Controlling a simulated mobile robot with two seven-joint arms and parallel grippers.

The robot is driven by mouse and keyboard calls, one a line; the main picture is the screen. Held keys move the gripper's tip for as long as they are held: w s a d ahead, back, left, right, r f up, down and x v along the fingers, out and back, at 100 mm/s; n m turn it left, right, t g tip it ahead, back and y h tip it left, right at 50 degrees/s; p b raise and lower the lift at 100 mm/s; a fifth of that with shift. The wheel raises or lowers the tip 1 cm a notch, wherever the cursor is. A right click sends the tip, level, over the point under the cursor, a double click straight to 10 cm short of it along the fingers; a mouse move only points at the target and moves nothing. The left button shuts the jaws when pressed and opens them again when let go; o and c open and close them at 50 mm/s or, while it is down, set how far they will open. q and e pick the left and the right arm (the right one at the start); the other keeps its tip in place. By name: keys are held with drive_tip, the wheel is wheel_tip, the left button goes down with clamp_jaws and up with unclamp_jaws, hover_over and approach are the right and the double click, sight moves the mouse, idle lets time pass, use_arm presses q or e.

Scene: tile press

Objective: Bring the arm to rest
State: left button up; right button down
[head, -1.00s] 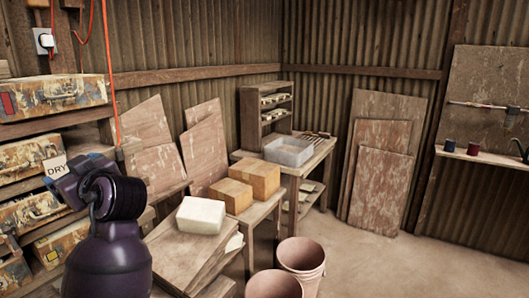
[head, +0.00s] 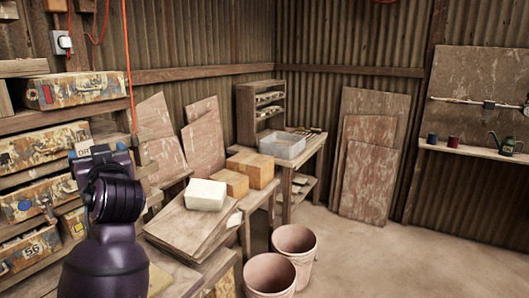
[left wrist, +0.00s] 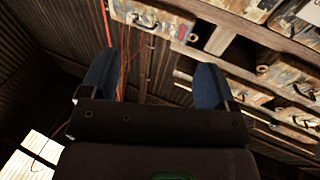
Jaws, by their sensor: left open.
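My left arm (head: 105,240), dark purple, rises from the lower left of the head view. Its gripper (head: 97,155) is at the top, in front of the crate shelves, with its fingers mostly hidden behind the wrist. In the left wrist view the gripper (left wrist: 155,82) is open, its two blue fingers wide apart. Nothing is between them. Painted crates (left wrist: 155,17) show beyond it. My right gripper is not in view.
Shelves of painted crates (head: 85,88) stand close on the left. A low bench holds boards (head: 190,228), a white block (head: 206,195) and cardboard boxes (head: 250,168). Two buckets (head: 270,275) stand on the floor. The floor at right is clear.

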use_arm(q)
drive_tip(key=w+d+f+m+t+h, duration=0.2)
drive_tip(key=d+f+m+t+h, duration=0.35)
drive_tip(key=f+m+h, duration=0.3)
drive_tip(key=s+d+f+m+g+h, duration=0.1)
drive_tip(key=s+d+f+h, duration=0.1)
drive_tip(key=f, duration=0.6)
drive_tip(key=s+d+f+m+g+h, duration=0.1)
drive_tip(key=s+d+f+h, duration=0.15)
drive_tip(key=f, duration=0.55)
drive_tip(key=s+a+f+n+g, duration=0.1)
drive_tip(key=s+f+g, duration=0.5)
drive_tip(key=s+f, duration=1.8)
drive_tip(key=shift+a, duration=0.4)
drive_tip(key=shift+f+n, duration=0.1)
drive_tip(key=shift+n, duration=0.15)
